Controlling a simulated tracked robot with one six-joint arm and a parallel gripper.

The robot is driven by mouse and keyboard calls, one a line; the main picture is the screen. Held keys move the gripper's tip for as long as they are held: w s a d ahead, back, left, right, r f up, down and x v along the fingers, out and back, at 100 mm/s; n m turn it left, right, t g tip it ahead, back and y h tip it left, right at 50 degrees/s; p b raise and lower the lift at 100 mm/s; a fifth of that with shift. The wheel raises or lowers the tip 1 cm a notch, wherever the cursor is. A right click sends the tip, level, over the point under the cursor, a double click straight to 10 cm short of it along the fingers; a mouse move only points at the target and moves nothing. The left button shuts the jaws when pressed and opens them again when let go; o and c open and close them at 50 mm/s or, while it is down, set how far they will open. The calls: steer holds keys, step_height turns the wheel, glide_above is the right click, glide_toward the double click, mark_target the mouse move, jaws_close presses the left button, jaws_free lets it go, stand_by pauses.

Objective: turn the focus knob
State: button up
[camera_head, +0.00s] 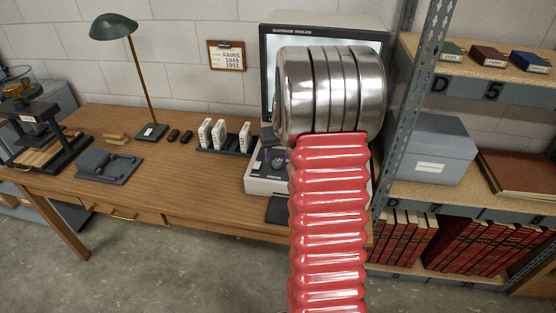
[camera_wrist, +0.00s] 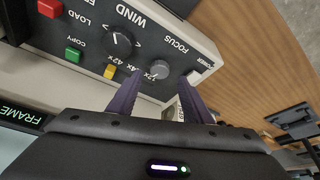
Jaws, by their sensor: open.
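The focus knob (camera_wrist: 160,69) is a small grey round knob beside the printed word FOCUS on the reader's control panel (camera_wrist: 185,35). My gripper (camera_wrist: 159,80) is open in the wrist view. Its two dark purple fingers point at the panel, one tip on each side of the focus knob in the picture. I cannot tell how far the tips are from the panel, and no contact shows. In the head view the microfilm reader (camera_head: 268,185) stands at the table's right end. My red and silver arm covers much of it and hides the gripper.
A black WIND knob (camera_wrist: 121,44) and red, green and yellow buttons sit close by on the panel. A metal shelf unit (camera_head: 410,110) stands right of the reader. A black rack (camera_head: 226,150) with white boxes stands to its left.

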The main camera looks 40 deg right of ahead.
mark_target(277, 162)
steer(key=shift+x, duration=2.05)
steer(key=shift+c, duration=0.5)
steer(key=c, duration=1)
